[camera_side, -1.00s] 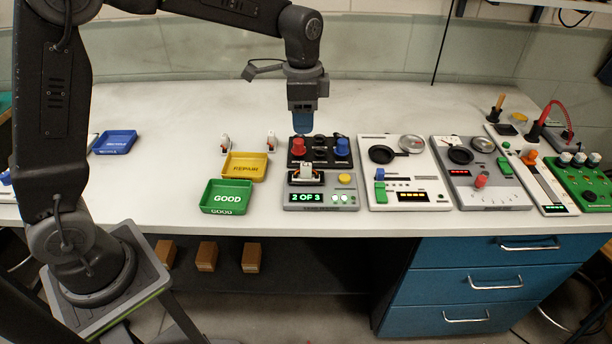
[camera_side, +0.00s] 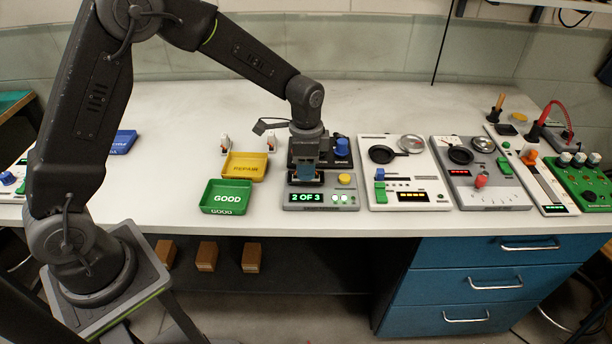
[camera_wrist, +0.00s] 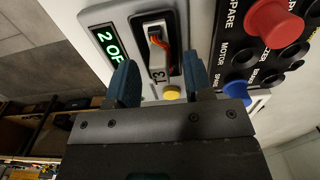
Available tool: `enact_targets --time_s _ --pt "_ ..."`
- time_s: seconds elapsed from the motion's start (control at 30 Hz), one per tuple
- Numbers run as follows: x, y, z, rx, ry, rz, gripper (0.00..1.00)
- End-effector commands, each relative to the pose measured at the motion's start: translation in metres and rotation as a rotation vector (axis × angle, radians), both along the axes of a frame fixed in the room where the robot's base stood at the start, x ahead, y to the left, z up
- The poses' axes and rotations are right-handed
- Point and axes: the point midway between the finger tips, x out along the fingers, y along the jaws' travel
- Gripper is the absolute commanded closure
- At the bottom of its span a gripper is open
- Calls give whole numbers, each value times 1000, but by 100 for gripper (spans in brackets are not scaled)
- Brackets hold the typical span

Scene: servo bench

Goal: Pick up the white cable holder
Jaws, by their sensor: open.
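A small white holder (camera_wrist: 155,48) with an orange-red cable sits in a black cradle (camera_wrist: 144,27) on the grey tester in the wrist view, a dark mark on its end. In the side view my gripper hides it. My gripper (camera_wrist: 160,72) is open, its blue fingers apart, one on each side of the holder's near end in the picture. I cannot tell whether they touch it. In the side view my gripper (camera_side: 305,173) is low over the cradle, pointing down. The tester's display (camera_side: 307,197) reads "2 OF 3".
A green GOOD tray (camera_side: 226,198) and a yellow REPAIR tray (camera_side: 245,168) stand left of the tester. Two small white pieces (camera_side: 226,142) (camera_side: 271,142) stand behind them. The black panel with a blue knob (camera_side: 342,147) is just behind my gripper. More panels stand on the right.

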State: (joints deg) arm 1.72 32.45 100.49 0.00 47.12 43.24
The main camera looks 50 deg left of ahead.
Motion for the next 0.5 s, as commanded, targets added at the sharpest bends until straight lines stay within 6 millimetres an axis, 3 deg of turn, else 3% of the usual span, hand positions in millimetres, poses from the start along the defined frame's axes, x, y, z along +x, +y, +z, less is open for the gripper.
enact_targets --time_s 0.13,0.37,0.5 --pt "0 0 -14 0 0 0 53" --pt "0 0 -16 0 -1 0 53" --pt "0 0 -15 0 -1 0 65"
